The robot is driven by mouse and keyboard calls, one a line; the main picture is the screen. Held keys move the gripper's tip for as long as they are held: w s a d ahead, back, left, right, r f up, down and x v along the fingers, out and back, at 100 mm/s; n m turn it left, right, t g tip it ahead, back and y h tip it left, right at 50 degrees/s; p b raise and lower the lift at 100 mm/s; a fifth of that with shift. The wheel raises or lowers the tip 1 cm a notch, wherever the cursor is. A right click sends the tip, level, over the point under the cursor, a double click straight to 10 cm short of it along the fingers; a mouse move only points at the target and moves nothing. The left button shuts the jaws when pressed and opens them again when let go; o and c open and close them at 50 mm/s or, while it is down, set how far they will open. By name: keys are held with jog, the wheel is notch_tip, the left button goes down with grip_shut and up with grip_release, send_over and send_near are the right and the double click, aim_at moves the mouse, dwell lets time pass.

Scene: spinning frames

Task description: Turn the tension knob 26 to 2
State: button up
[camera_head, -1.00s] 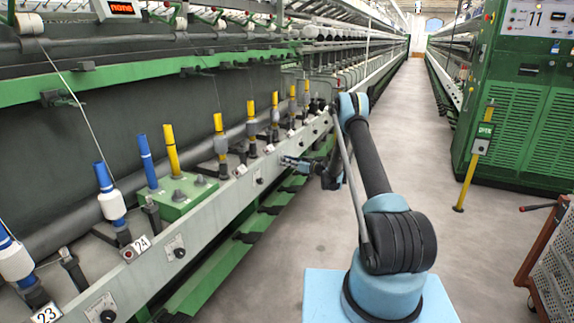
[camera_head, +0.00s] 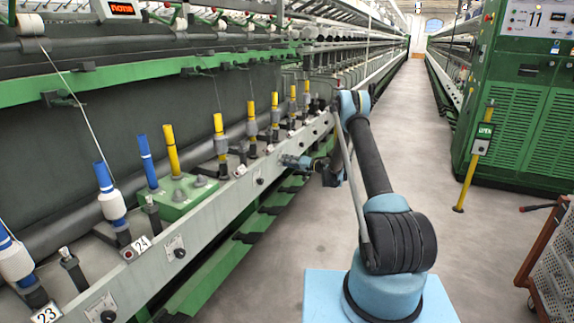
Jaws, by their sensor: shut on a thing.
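The long grey rail (camera_head: 215,222) of the spinning frame carries a row of small black tension knobs beside number plates. The plates 23 (camera_head: 46,314) and 24 (camera_head: 141,244) can be read; those farther along are too small. My gripper (camera_head: 286,160) is at the rail's front face, past the black knob (camera_head: 259,181) beyond plate 24. It points left at the rail and is shut on the small knob there, taken to be tension knob 26. The knob is hidden by the fingers, so its pointer and dial setting cannot be seen.
Upright yellow and blue bobbins (camera_head: 172,149) stand behind the rail, with a green box (camera_head: 178,197) among them. A green cabinet (camera_head: 520,125) and a yellow post (camera_head: 470,173) stand on the right. A cart (camera_head: 548,255) is at lower right. The grey aisle floor (camera_head: 400,130) is clear.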

jog(key=shift+w+d+f+m+g, duration=0.15)
jog(key=shift+m+g, duration=0.1)
jog(key=shift+m, duration=2.05)
jog(key=shift+d+r+m+g, duration=0.1)
jog(key=shift+m+g, duration=0.15)
jog(key=shift+m, duration=2.05)
jog(key=o, duration=1)
jog(key=shift+f, duration=0.1)
jog(key=shift+o, duration=0.2)
jog(key=shift+a, duration=0.1)
jog(key=f+v, duration=0.1)
jog(key=v, duration=1.1)
jog(key=shift+r, duration=0.45)
